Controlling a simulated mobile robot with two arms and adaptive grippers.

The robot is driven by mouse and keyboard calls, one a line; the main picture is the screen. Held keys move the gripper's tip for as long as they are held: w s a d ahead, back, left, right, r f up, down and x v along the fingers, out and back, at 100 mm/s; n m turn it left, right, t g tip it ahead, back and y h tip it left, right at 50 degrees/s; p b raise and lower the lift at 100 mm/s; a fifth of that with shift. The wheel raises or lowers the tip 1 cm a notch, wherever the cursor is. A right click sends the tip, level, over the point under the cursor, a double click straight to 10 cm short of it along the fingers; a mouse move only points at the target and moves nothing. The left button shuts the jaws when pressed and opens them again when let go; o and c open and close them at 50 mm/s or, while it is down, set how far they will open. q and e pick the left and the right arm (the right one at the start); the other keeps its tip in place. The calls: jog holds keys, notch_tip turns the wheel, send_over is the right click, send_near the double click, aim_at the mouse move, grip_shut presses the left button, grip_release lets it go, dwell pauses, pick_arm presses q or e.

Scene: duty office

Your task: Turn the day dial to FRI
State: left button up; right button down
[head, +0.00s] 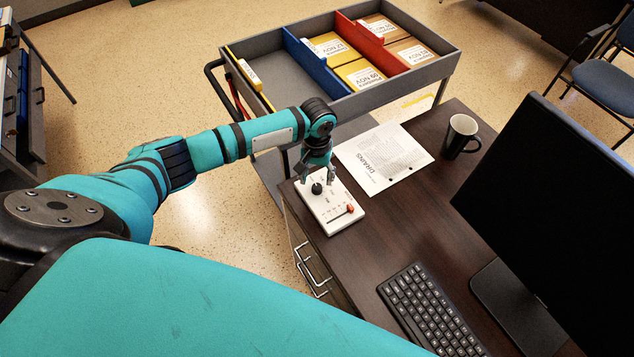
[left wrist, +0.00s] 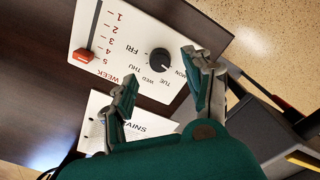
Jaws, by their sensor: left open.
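A white control panel (head: 331,212) lies at the desk's near left corner. Its black round day dial (head: 317,188) also shows in the left wrist view (left wrist: 160,61), with labels MON, WED, THU and FRI readable around it. I cannot tell which day its pointer marks. My left gripper (head: 317,179) is open above the dial, pointing down. In the left wrist view its fingers (left wrist: 158,70) are spread either side of the dial, apart from it. My right gripper is out of view.
The panel also has a red slider (left wrist: 82,56) beside a WEEK scale. On the desk (head: 400,225) are a paper sheet (head: 384,157), a black mug (head: 461,136), a keyboard (head: 431,309) and a monitor (head: 560,205). A grey cart (head: 225,45) with folders stands behind.

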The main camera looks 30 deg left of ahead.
aim_at(317, 186)
pick_arm(q)
jog(key=shift+f, duration=2.35)
grip_shut()
